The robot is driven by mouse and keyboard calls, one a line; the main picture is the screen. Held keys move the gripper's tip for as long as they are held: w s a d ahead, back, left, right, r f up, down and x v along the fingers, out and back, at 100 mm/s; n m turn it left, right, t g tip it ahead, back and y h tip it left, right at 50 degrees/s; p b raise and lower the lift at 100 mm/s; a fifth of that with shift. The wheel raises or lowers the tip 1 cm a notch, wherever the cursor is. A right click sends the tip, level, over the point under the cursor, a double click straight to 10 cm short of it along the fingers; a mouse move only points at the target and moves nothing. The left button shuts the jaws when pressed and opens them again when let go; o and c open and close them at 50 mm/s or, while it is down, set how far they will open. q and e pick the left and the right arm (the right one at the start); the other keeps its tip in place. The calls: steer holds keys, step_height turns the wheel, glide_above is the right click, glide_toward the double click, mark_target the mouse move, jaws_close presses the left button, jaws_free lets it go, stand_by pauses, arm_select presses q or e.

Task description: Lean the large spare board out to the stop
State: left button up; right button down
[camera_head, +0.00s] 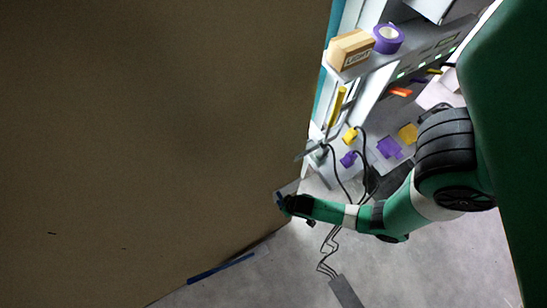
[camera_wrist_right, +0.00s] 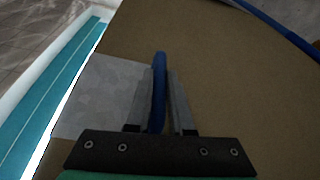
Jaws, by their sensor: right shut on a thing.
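The large brown board (camera_head: 150,120) fills the left half of the head view. It also fills much of the right wrist view (camera_wrist_right: 230,60), with a grey plate (camera_wrist_right: 95,100) near its edge. My right gripper (camera_head: 281,201) is at the board's right edge in the head view. In the right wrist view its two fingers (camera_wrist_right: 159,90) are shut on an upright blue handle (camera_wrist_right: 159,65) in front of the board and plate. My left gripper is not in view.
A blue strip (camera_head: 220,268) lies along the board's lower edge on the grey floor. A shelf unit at the upper right holds a cardboard box (camera_head: 350,50) and a purple tape roll (camera_head: 388,38).

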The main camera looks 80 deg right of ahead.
steer(key=shift+f, duration=0.1)
steer(key=c, duration=0.8)
jaws_free()
steer(key=shift+w+d, duration=0.15)
steer(key=shift+w, duration=0.1)
steer(key=p+v, duration=0.7)
steer(key=v, duration=0.5)
steer(key=shift+d+f, duration=0.1)
